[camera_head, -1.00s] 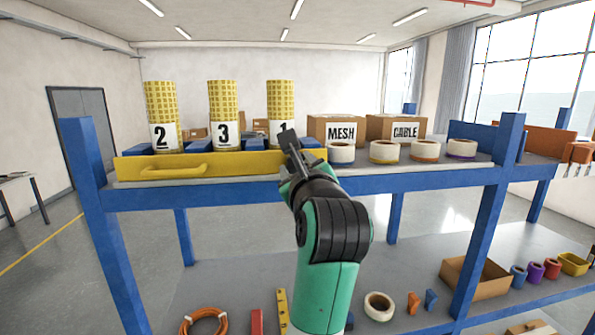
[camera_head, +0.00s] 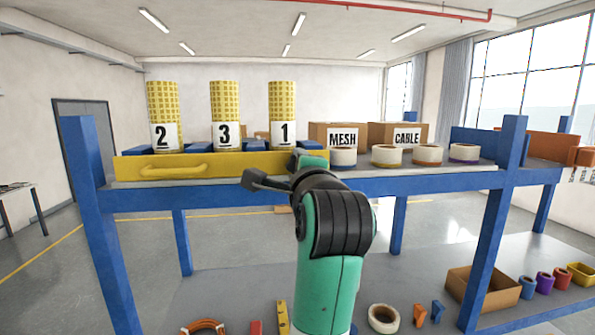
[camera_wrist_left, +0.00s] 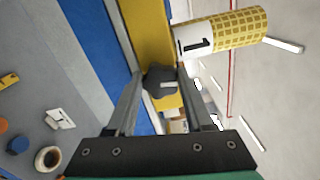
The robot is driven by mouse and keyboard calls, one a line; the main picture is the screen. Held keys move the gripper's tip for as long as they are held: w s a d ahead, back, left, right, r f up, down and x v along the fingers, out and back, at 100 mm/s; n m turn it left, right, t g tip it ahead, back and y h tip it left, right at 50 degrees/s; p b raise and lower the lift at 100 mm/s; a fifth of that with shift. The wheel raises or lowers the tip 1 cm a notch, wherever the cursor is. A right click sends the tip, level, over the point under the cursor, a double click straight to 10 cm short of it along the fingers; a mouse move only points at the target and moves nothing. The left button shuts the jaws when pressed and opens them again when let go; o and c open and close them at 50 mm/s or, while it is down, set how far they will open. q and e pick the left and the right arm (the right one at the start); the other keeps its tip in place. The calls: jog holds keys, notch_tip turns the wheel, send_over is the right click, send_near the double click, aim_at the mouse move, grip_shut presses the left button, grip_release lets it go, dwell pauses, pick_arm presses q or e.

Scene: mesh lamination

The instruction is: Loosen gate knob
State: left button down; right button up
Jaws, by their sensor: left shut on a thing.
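A yellow gate (camera_head: 230,165) with a handle (camera_head: 172,171) runs along the front of the upper shelf. My left gripper (camera_head: 303,157) is at the gate's right end, mostly hidden by its own wrist in the head view. In the left wrist view, a dark lobed gate knob (camera_wrist_left: 160,80) sits on the yellow face between the fingers of my left gripper (camera_wrist_left: 160,76). The gripper is shut on it. My right gripper is in neither view.
Yellow mesh rolls marked 2 (camera_head: 163,110), 3 (camera_head: 225,110) and 1 (camera_head: 282,105) stand behind the gate. Tape rolls (camera_head: 387,156) and a MESH box (camera_head: 336,130) are to the right. A blue post (camera_head: 490,230) stands farther right.

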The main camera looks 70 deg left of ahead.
pick_arm(q)
jog(key=shift+n, duration=0.8)
jog(key=shift+c, duration=1.4)
grip_release()
jog(key=b+v, duration=0.3)
jog(key=v, duration=0.8)
jog(key=shift+d, duration=0.35)
jog(key=shift+s, duration=0.15)
